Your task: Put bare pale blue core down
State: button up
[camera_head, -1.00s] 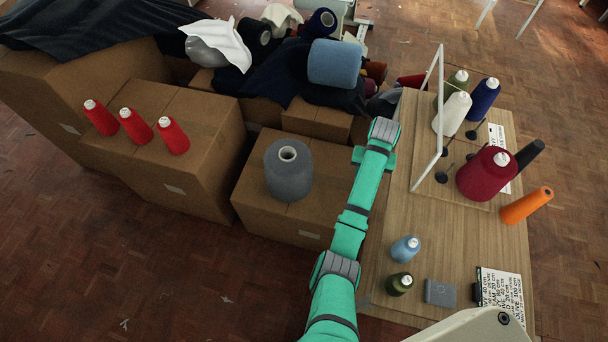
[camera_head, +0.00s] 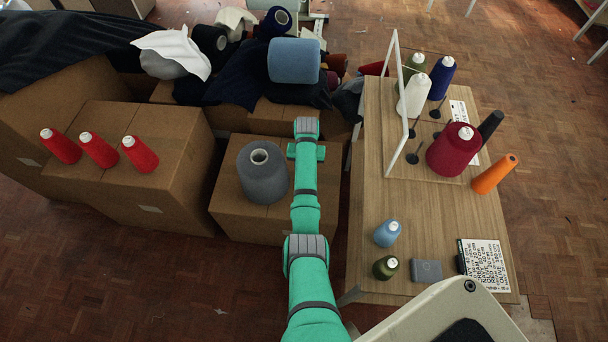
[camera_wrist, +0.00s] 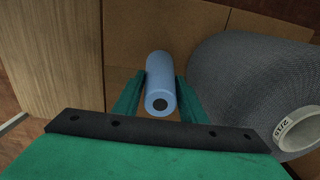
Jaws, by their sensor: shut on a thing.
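The bare pale blue core (camera_wrist: 160,73) shows in the wrist view as a slim cylinder with a dark hole in its near end. It lies between the two green fingers of my gripper (camera_wrist: 160,90), which are shut on it. Cardboard lies below it; I cannot tell whether the core touches it. In the head view my arm's end (camera_head: 306,150) is over the back right part of a cardboard box (camera_head: 240,222), right of a large grey cone (camera_head: 263,180). The core is hidden there.
The grey cone is close on the right in the wrist view (camera_wrist: 255,85). The wooden table (camera_head: 440,210), with several yarn cones and a white frame (camera_head: 394,90), stands right of my arm. Three red cones (camera_head: 98,150) stand on the left box. Cloth and spools lie behind.

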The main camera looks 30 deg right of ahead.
jog(key=f, duration=0.3)
jog(key=shift+w+a+f, duration=0.25)
jog(key=shift+w+f, duration=0.05)
jog(key=shift+f, duration=0.1)
jog(key=o, duration=1)
jog(key=shift+d+f, duration=0.1)
jog(key=shift+s, duration=0.1)
notch_tip(320, 180, up, 12)
jog(key=shift+r, duration=0.1)
